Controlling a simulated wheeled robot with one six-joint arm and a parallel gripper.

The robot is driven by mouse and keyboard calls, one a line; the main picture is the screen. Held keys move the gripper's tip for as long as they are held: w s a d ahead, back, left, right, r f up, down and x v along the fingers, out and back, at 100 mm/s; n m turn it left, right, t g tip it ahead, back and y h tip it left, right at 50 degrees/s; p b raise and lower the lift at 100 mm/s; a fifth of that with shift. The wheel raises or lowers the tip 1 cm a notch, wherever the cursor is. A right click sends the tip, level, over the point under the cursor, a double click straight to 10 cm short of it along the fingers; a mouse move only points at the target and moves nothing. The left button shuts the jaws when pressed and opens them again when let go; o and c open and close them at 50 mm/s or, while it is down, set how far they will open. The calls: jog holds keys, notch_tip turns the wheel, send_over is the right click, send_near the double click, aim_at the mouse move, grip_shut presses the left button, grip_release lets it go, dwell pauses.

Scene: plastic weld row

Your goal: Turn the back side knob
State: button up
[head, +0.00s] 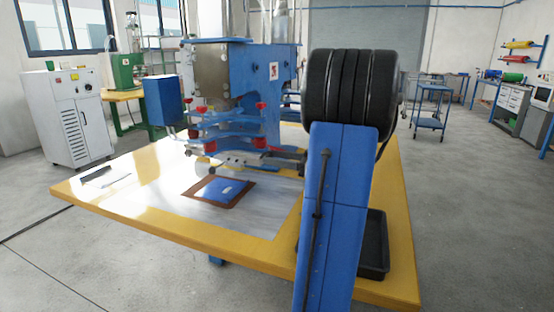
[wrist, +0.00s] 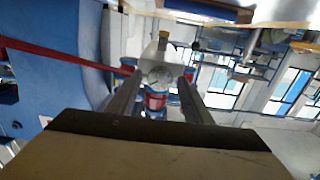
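The blue welding machine (head: 254,75) stands on the yellow-edged table. Red knobs show on its front, one upper (head: 261,105) and one lower (head: 210,147). I cannot make out a back side knob in the head view; my arm covers part of the machine's right side. In the wrist view my gripper (wrist: 159,78) has its two grey fingers apart. A grey metal part with a round end (wrist: 160,73) and a red-and-blue piece (wrist: 155,102) show between them. I cannot tell whether the fingers touch either, or whether the red piece is the knob.
The yellow-edged table (head: 170,231) holds a blue pad in a brown frame (head: 220,191) and a black tray (head: 374,245). A white cabinet (head: 70,118) stands left, a blue trolley (head: 431,105) back right. The floor at right is clear.

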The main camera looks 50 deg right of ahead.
jog(key=c, duration=0.7)
jog(key=shift+m, duration=0.8)
jog(key=shift+c, duration=0.2)
jog(key=o, duration=1)
jog(key=shift+o, duration=0.2)
jog(key=v, duration=1.7)
jog(key=shift+s, duration=0.25)
jog(key=shift+d, duration=0.15)
